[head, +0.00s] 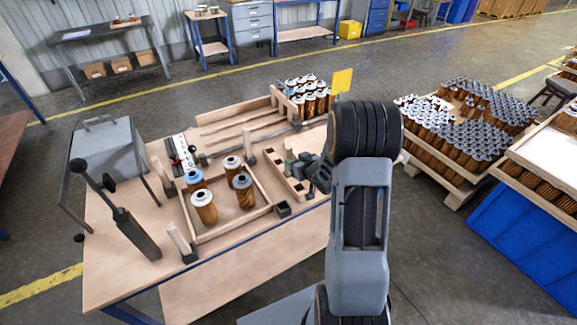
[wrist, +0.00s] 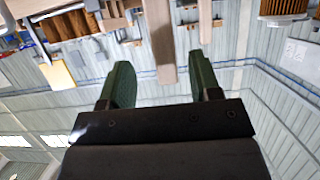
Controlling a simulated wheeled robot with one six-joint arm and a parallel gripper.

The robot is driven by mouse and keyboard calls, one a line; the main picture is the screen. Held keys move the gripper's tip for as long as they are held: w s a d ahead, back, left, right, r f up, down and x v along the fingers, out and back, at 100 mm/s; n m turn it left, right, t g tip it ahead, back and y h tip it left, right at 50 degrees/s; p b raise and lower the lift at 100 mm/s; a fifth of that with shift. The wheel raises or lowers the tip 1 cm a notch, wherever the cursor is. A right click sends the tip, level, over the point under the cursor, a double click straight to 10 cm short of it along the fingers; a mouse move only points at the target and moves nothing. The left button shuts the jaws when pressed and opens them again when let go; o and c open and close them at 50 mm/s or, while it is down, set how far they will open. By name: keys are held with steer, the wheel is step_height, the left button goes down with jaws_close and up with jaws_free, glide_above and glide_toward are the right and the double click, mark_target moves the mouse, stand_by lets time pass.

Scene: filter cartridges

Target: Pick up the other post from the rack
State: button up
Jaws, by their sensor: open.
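My gripper (head: 304,166) is over the small wooden rack (head: 293,188) near the middle of the table in the head view. In the wrist view its two green fingers (wrist: 160,66) are apart. A pale wooden post (wrist: 160,38) shows between them, nearer the right finger; I cannot tell whether it touches. A second pale wooden piece (wrist: 205,20) shows beside it. In the head view my gripper and arm hide part of the rack and the post. Other wooden posts stand around the filter tray, such as the front left one (head: 179,240).
The wooden tray (head: 236,228) left of the rack holds several filter cartridges (head: 204,207). A dark square socket (head: 283,208) sits at its front right corner. A crate of cartridges (head: 310,100) and a yellow card (head: 342,81) stand behind. A black lever (head: 135,233) rises at front left.

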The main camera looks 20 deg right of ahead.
mark_target(290, 157)
steer(key=shift+p+x, duration=0.55)
steer(key=shift+x, duration=2.35)
steer(key=shift+a+r, duration=0.2)
steer(key=shift+c, duration=0.3)
steer(key=c, duration=1)
steer(key=shift+o, duration=0.2)
